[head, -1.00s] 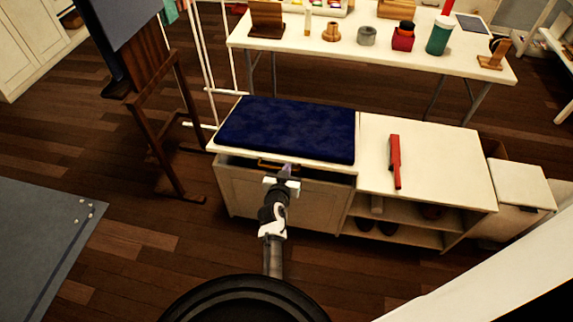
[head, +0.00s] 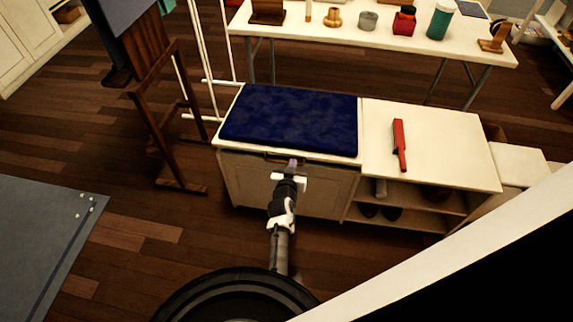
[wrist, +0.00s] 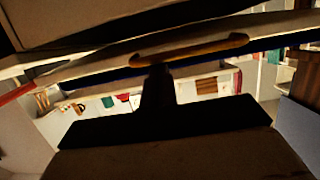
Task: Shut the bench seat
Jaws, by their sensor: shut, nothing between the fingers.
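The bench seat, a pale lid with a dark blue cushion (head: 290,122), tops the left part of the white bench (head: 250,188). The seat lies nearly level, with a thin dark line under its front edge; I cannot tell whether it is fully down. A wooden handle (head: 283,157) is at the middle of the front edge; it also shows in the wrist view (wrist: 190,47). My gripper (head: 291,166) is shut and empty, right at the front edge beside the handle. In the wrist view the dark fingers (wrist: 157,85) reach toward the handle; contact is unclear.
A red long object (head: 399,145) lies on the bench's right top (head: 440,140), above open shelves with shoes. A white table (head: 350,42) with several items stands behind. A wooden easel (head: 160,90) stands at left. A grey mat (head: 40,235) lies front left; wooden floor between is clear.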

